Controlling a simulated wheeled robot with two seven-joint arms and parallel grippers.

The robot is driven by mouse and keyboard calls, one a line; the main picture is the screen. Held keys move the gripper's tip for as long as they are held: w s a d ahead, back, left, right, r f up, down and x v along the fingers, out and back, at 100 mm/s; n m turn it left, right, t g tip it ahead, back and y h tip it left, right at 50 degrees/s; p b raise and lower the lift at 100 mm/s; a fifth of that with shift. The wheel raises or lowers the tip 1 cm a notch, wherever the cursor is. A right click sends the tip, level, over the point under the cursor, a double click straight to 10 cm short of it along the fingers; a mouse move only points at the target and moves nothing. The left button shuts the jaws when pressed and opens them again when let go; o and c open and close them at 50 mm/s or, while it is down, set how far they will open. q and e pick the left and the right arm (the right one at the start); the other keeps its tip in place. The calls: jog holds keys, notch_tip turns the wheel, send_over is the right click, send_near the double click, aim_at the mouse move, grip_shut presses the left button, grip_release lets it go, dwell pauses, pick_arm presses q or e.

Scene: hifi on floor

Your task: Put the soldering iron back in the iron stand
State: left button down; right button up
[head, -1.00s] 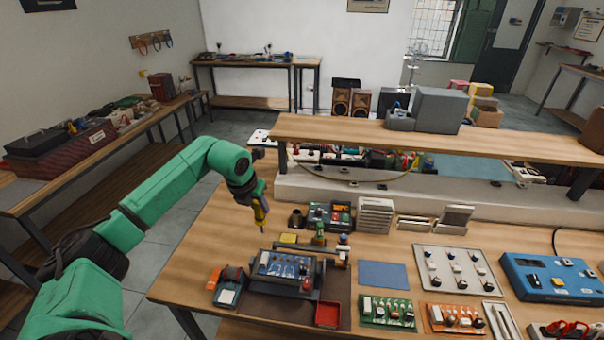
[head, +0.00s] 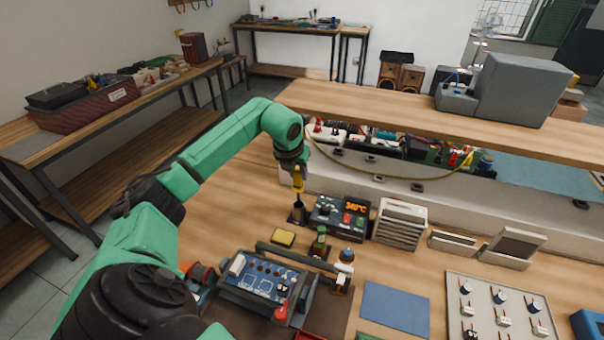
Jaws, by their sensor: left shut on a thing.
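My left gripper (head: 296,168) is shut on the yellow-handled soldering iron (head: 298,184) and holds it nearly upright, tip down. The iron stand (head: 298,213), a small dark holder, stands on the workbench directly below. The iron's thin dark shaft reaches down to the stand's mouth. I cannot tell whether the tip is inside the mouth or just above or in front of it. My right gripper is not in view.
A soldering station (head: 340,216) with a lit display stands just right of the stand. A yellow sponge tray (head: 283,237) and a circuit board in a holder (head: 262,281) lie nearer. The raised shelf (head: 400,112) runs behind. Bare bench lies left of the stand.

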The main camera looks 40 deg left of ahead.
aim_at(299, 189)
pick_arm(q)
jog(key=shift+f+b, duration=0.3)
jog(key=shift+f, duration=0.2)
notch_tip(299, 189, down, 4)
jog(key=b, duration=0.2)
jog(key=shift+w+r+b, duration=0.15)
jog(key=shift+b, duration=0.15)
jog(key=shift+f+b, duration=0.7)
jog(key=shift+f, duration=0.2)
grip_release()
jog(key=shift+r+p, duration=2.65)
jog(key=shift+r, duration=0.95)
jog(key=shift+f, duration=0.1)
